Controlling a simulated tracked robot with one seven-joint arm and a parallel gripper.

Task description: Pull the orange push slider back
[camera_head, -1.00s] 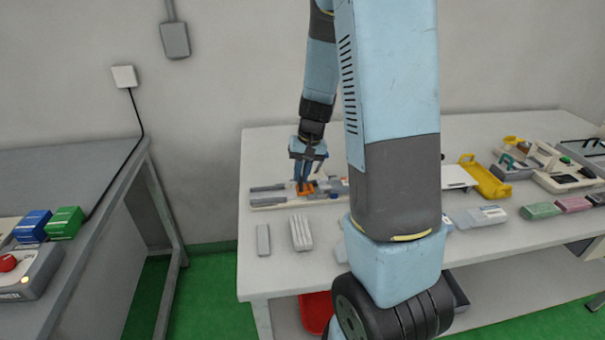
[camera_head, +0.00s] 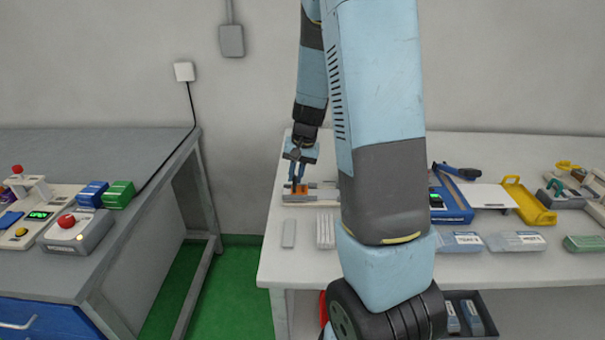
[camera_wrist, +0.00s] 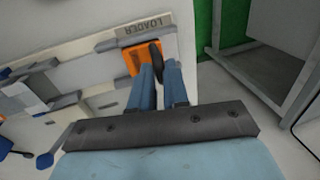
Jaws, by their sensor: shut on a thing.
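The orange push slider (camera_head: 301,188) sits on the pale loader fixture (camera_head: 323,200) at the left end of the white table. It also shows in the wrist view (camera_wrist: 137,61), next to the "LOADER" label. My gripper (camera_head: 297,183) reaches down onto the slider from above. In the wrist view its blue fingers (camera_wrist: 157,74) are close together at the slider's dark upright handle (camera_wrist: 156,54), shut on it. The fingers hide part of the slider, and my arm hides the right part of the fixture in the head view.
Grey and white bars (camera_head: 289,233) lie on the table in front of the fixture. A blue tray (camera_head: 452,206), a yellow frame (camera_head: 527,202) and clear boxes (camera_head: 515,241) stand to the right. A separate grey bench (camera_head: 110,240) stands left, across a gap with green floor.

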